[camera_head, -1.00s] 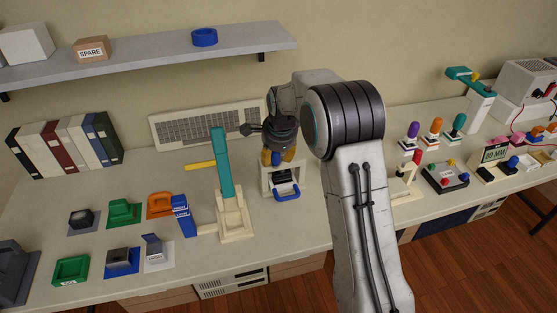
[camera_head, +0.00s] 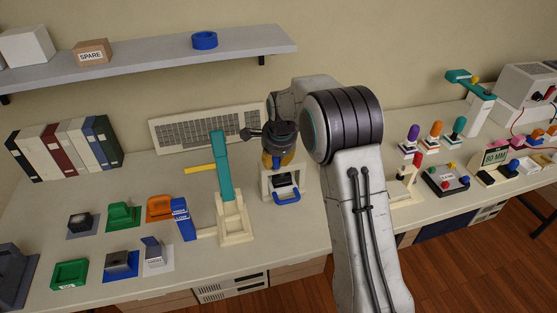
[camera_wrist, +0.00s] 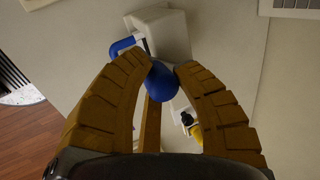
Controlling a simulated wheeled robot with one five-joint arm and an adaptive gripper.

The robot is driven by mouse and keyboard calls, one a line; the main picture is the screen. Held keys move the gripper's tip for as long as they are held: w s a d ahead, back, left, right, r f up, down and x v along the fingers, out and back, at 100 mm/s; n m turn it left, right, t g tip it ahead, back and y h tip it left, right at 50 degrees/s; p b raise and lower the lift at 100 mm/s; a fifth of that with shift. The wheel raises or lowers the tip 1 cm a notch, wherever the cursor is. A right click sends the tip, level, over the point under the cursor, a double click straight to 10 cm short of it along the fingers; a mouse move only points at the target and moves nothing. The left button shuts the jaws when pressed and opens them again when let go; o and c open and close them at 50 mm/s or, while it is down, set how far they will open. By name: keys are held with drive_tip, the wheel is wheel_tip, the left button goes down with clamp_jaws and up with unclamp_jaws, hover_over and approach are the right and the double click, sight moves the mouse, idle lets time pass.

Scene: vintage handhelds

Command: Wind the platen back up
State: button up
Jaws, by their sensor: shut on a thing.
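A small cream press frame (camera_head: 268,186) stands on the desk below my gripper, with a dark block (camera_head: 284,180) inside and a blue U-shaped handle (camera_head: 287,197) at its front. In the wrist view a blue knob (camera_wrist: 161,82) sits between my gripper's orange-brown fingertips (camera_wrist: 163,70), which are closed on it. The cream press body (camera_wrist: 163,32) and the blue handle (camera_wrist: 121,46) show beyond the knob. From the head camera my gripper (camera_head: 279,162) points down over the top of the frame, and the fingers largely hide the knob. The platen's exact height is hard to tell.
A cream stand with a teal lever (camera_head: 222,165) is close on the left. A keyboard (camera_head: 207,127) lies behind. Several small devices stand at left, and colored-knob devices (camera_head: 446,178) at right. A shelf (camera_head: 150,59) hangs above.

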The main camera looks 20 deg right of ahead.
clamp_jaws()
drive_tip(key=shift+w+a+r+p, duration=0.1)
drive_tip(key=shift+w+a+p, duration=0.2)
drive_tip(key=shift+w+p, duration=0.1)
drive_tip(key=shift+w+a+p, duration=0.35)
drive_tip(key=shift+w+a, duration=0.15)
drive_tip(key=shift+w, duration=0.35)
drive_tip(key=shift+w+p, duration=0.5)
drive_tip(key=shift+p, duration=0.15)
drive_tip(key=shift+w+d+p, duration=0.1)
drive_tip(key=shift+w+p, duration=0.55)
drive_tip(key=shift+w, duration=0.3)
